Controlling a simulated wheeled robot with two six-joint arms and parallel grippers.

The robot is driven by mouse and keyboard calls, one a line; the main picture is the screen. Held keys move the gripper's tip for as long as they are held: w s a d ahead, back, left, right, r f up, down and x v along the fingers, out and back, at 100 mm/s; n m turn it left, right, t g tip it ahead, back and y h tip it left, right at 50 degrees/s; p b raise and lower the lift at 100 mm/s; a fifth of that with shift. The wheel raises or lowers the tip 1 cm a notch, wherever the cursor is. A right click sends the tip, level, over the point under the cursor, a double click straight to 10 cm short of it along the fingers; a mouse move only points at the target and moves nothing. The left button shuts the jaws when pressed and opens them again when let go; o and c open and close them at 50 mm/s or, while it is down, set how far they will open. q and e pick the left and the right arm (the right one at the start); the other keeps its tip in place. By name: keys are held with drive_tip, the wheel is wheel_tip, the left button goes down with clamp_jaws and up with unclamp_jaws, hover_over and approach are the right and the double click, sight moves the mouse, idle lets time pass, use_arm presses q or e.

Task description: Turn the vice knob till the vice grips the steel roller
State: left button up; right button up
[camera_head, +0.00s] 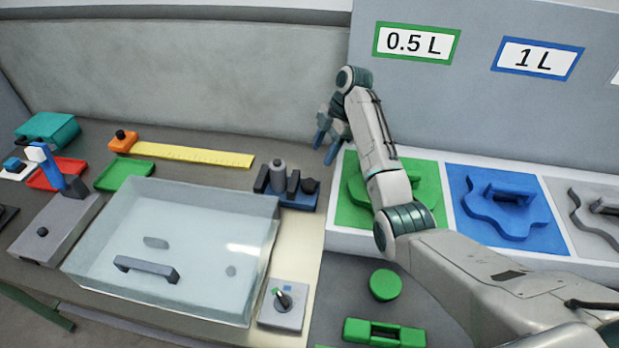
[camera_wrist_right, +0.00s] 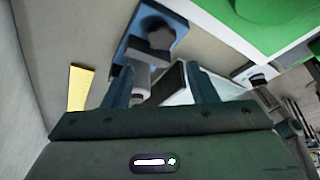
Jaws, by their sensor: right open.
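The vice stands on a blue base (camera_head: 298,201) at the back of the bench, with dark jaws and a dark round knob (camera_head: 310,185) on its right side. The grey steel roller (camera_head: 279,178) stands upright between the jaws; I cannot tell whether both jaws touch it. My right gripper (camera_head: 325,137) is open and empty, above and behind the vice, to the right of it. In the right wrist view the knob (camera_wrist_right: 157,36) and the roller (camera_wrist_right: 141,82) show beyond the spread fingers (camera_wrist_right: 161,88). My left gripper is out of view.
A clear box (camera_head: 170,210) with a handle stands in front of the vice. A yellow ruler (camera_head: 195,154) lies to the left. The coloured panels, green (camera_head: 430,190) and blue (camera_head: 510,222), lie right. A grey block with a lever (camera_head: 283,310) stands in front.

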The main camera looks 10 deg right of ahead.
drive_tip(key=b, duration=0.5)
hover_over(310, 183)
drive_tip(key=d, duration=0.2)
drive_tip(key=f, duration=0.6)
drive_tip(key=shift+w+d, duration=0.15)
drive_tip(key=shift+w, duration=0.05)
drive_tip(key=x, duration=0.3)
drive_tip(key=shift+f+p, duration=0.25)
drive_tip(key=shift+p, duration=0.05)
drive_tip(key=shift+a+f, duration=0.2)
drive_tip(key=shift+f, duration=0.15)
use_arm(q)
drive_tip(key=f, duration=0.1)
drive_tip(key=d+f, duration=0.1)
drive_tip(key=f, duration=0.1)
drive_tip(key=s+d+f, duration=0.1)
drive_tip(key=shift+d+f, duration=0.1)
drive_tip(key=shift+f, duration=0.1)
use_arm(e)
drive_tip(key=c, duration=0.7)
